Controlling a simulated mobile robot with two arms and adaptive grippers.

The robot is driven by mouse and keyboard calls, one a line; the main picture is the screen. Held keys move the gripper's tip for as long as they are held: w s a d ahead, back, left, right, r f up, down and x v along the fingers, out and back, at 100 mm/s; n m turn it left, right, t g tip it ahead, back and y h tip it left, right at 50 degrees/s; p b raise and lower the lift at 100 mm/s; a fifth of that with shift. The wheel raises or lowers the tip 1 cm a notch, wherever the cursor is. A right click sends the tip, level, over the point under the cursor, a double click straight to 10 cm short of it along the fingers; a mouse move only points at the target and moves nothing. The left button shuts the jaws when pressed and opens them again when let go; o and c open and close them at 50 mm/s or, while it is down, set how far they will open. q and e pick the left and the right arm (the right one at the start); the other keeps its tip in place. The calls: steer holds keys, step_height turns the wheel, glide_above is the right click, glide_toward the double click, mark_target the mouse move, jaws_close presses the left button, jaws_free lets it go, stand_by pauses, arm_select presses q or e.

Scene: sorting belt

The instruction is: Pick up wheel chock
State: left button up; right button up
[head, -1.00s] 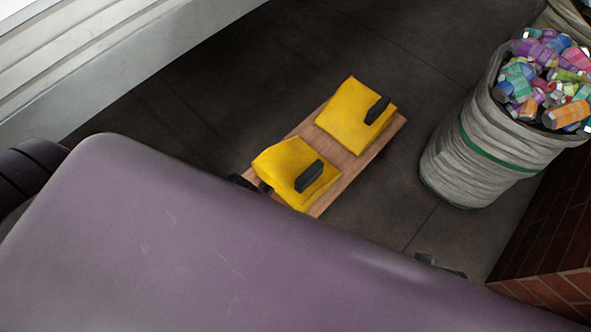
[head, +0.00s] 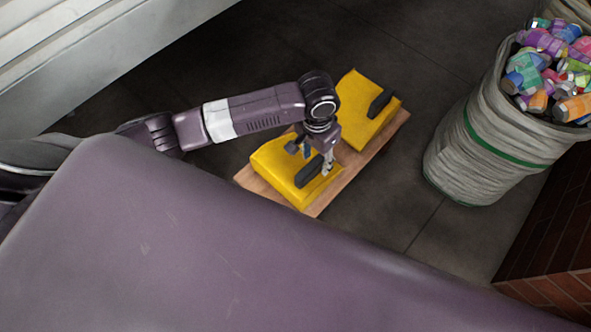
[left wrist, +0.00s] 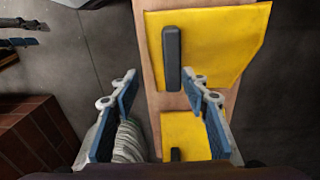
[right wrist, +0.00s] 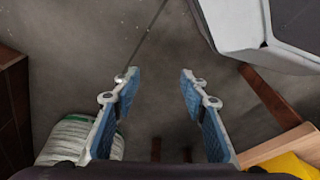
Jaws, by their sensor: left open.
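The far chock (head: 357,97) lies beyond my left arm. In the left wrist view, the open, empty left gripper (left wrist: 163,78) has the near chock (left wrist: 220,45) ahead, its handle (left wrist: 172,58) lying between the line of the fingers. The far chock (left wrist: 185,130) shows lower down. My right gripper (right wrist: 153,75) is open and empty over bare floor; a yellow chock corner (right wrist: 292,166) shows at lower right.
The wooden board (head: 375,149) bears both chocks. A grey sack (head: 480,160) full of coloured cans stands to the right, by a brick wall (head: 550,235). A pale ribbed structure (head: 90,60) is at upper left. Dark floor around the board is clear.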

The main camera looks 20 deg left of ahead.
mark_target(311, 166)
arm_select(q)
steer(key=shift+w+a+r, duration=0.15)
steer(key=shift+w+a, duration=0.3)
steer(key=shift+a, duration=0.25)
steer(key=shift+a+y, duration=0.25)
steer(key=shift+y, duration=0.05)
steer(key=shift+f, duration=0.5)
steer(key=shift+f+b, duration=0.55)
steer(key=shift+f, duration=0.5)
steer(key=shift+d+f+b, duration=0.15)
steer(key=shift+f+b, duration=0.6)
steer(key=shift+f, duration=1.5)
arm_select(e)
step_height(311, 166, up, 7)
steer(key=w, duration=0.3)
steer(key=shift+a+f+t, duration=0.15)
steer(key=shift+a+t, duration=0.05)
steer(key=shift+t, duration=0.1)
steer(key=shift+s+f, duration=0.15)
steer(key=shift+f, duration=0.15)
arm_select(q)
steer(key=shift+f, duration=0.1)
arm_select(e)
steer(key=shift+s+f, duration=0.1)
steer(key=shift+f, duration=0.1)
steer(key=shift+f, duration=0.25)
arm_select(q)
steer(key=shift+p, duration=0.3)
